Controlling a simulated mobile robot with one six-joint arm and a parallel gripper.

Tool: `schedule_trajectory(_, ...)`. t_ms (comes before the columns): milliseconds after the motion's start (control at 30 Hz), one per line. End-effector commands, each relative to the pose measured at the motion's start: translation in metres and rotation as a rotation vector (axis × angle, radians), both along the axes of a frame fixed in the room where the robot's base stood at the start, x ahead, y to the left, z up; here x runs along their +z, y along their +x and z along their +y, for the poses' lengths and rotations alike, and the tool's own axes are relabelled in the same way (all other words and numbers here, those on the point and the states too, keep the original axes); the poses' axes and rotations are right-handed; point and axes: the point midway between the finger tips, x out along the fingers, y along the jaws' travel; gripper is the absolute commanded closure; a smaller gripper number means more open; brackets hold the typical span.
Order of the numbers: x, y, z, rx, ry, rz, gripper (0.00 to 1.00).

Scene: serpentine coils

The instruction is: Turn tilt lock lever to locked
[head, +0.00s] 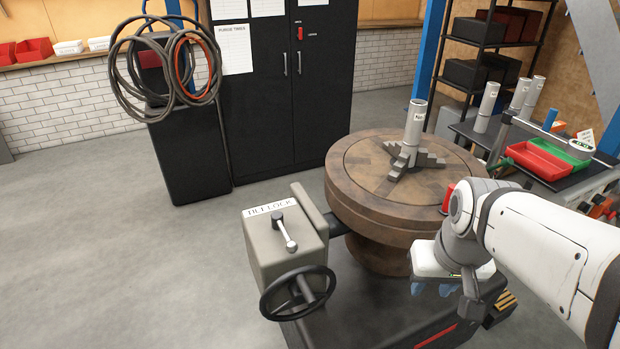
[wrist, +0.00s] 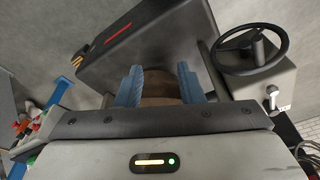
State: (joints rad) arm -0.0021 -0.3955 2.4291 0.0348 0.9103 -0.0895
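The tilt lock lever (head: 288,232) is a short metal handle with a pale knob on a dark pivot, on top of a grey box (head: 283,257) labelled "TILT LOCK". Its knob end points away from the label, toward the black handwheel (head: 298,293). In the wrist view the lever (wrist: 271,95) is at the right, beside the wheel (wrist: 249,50). My gripper (head: 432,289) is right of the box, over the machine's base and well apart from the lever. In the wrist view its blue fingers (wrist: 160,86) are spread with nothing held between them.
A round wooden turntable (head: 352,193) with a stepped jaw fixture and upright tube stands behind my gripper. A bench with red and green trays (head: 541,160) is at the right. A black cabinet (head: 278,133) stands behind. Floor left of the box is clear.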

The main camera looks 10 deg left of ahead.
Motion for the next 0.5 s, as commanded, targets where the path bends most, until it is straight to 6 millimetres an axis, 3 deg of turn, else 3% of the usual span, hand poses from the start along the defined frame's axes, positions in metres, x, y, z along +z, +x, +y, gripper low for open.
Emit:
schedule_trajectory(67,0.015,0.025,0.013,0.042,0.015,0.029,0.66)
schedule_trajectory(200,0.030,0.075,0.061,0.154,0.042,0.080,0.66)
schedule_trajectory(400,0.029,0.133,0.147,0.315,0.077,0.157,0.66)
schedule_trajectory(500,0.021,0.152,0.188,0.384,0.090,0.193,0.66)
